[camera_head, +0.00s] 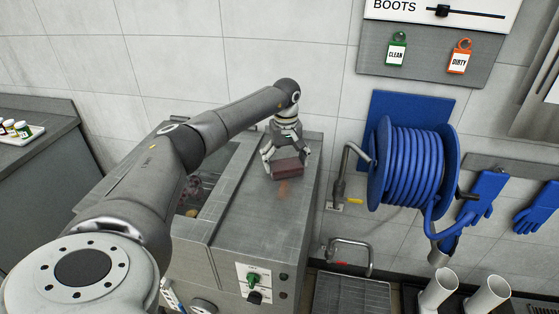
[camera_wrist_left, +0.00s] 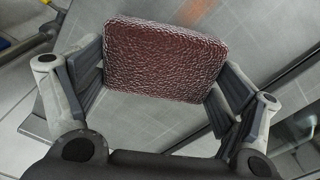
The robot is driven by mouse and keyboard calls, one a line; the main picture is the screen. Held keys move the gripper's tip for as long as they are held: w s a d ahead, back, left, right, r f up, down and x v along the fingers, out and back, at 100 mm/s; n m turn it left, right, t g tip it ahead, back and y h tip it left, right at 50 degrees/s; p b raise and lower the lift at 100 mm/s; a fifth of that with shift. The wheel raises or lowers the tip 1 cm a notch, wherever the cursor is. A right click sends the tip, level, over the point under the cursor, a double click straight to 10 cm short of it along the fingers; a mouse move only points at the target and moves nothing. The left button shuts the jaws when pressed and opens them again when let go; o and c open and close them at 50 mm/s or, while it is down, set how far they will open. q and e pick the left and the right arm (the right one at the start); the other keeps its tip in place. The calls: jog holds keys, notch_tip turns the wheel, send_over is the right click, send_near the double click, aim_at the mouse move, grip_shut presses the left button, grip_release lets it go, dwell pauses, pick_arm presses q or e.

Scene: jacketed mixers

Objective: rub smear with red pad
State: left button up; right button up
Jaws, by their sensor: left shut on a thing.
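My left gripper (camera_head: 285,157) is over the right part of the mixer's steel top (camera_head: 236,213), shut on a dark red pad (camera_head: 288,169). In the left wrist view the pad (camera_wrist_left: 165,58) has a crinkled surface and sits between the fingers of the gripper (camera_wrist_left: 158,75). A faint orange-brown smear (camera_head: 283,190) shows on the steel just in front of the pad. It also shows beyond the pad's top edge in the left wrist view (camera_wrist_left: 195,12). I cannot tell whether the pad touches the steel. My right gripper is not in view.
The mixer has an opening left of the pad, partly behind my arm. A control panel (camera_head: 262,282) is on its front. A blue hose reel (camera_head: 412,165) and a tap (camera_head: 345,165) stand to the right. Blue gloves (camera_head: 486,195) hang farther right. A counter with small jars (camera_head: 22,129) is at left.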

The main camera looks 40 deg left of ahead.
aim_at(276, 199)
pick_arm(q)
jog(key=shift+s+d+p, duration=0.45)
jog(key=shift+s+p, duration=0.3)
jog(key=shift+s, duration=0.05)
jog(key=shift+s+d+p, duration=0.45)
jog(key=shift+s, duration=0.35)
jog(key=shift+s+d+p, duration=0.4)
jog(key=shift+s, duration=0.35)
jog(key=shift+s+d+p, duration=0.25)
jog(key=shift+s+d, duration=0.1)
jog(key=shift+s, duration=0.3)
jog(key=shift+s+d+p, duration=0.2)
jog(key=shift+s+d, duration=0.15)
jog(key=shift+s, duration=0.3)
jog(key=shift+s+d+p, duration=0.25)
jog(key=shift+s+d, duration=0.1)
jog(key=shift+s, duration=0.3)
jog(key=shift+s+d, duration=0.5)
jog(key=shift+s, duration=0.5)
